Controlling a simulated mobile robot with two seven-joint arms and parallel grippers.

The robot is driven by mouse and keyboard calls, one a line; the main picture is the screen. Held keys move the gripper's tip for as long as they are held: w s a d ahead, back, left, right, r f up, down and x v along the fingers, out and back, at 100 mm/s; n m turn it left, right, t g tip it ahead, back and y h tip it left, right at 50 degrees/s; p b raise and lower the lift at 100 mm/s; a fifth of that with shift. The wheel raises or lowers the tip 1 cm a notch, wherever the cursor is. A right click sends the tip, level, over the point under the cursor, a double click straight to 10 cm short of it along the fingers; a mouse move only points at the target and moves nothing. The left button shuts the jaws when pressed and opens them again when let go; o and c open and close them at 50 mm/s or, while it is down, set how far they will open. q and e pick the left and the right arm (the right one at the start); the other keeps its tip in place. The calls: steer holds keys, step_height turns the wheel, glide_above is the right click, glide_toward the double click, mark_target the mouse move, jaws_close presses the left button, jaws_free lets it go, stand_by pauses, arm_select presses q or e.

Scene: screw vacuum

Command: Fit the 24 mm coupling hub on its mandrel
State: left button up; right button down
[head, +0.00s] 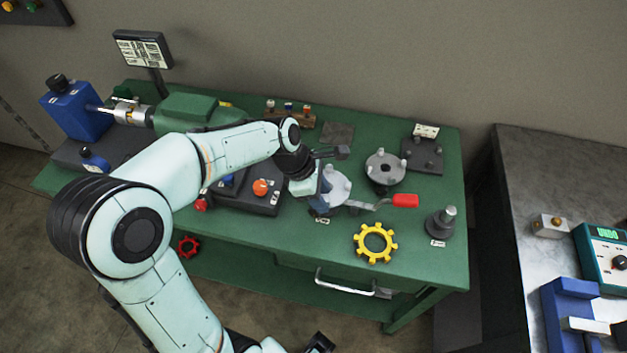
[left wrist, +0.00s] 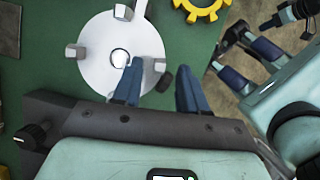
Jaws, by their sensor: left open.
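Two pale grey discs with upright lugs stand on the green table. One disc (head: 338,188) is partly hidden under my left gripper (head: 325,190); the other (head: 385,168) is behind it to the right, on a dark support. I cannot tell which is the 24 mm hub. In the left wrist view the near disc (left wrist: 97,55) shows a round centre. My open left gripper (left wrist: 158,78) has one finger over that disc and one beyond its rim; contact is unclear. A dark base with a pale upright pin (head: 441,222), perhaps the mandrel, stands bare at the right.
A yellow gear (head: 375,243) lies near the front edge. A red-handled tool (head: 403,200) lies right of the near disc. A dark fixture with an orange knob (head: 261,187) is left of my gripper. A grey bench (head: 535,190) stands beyond a gap at the right.

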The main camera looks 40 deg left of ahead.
arm_select(q)
steer(key=p+v, duration=0.2)
steer(key=v, duration=1.1)
steer(key=shift+d+f, duration=0.1)
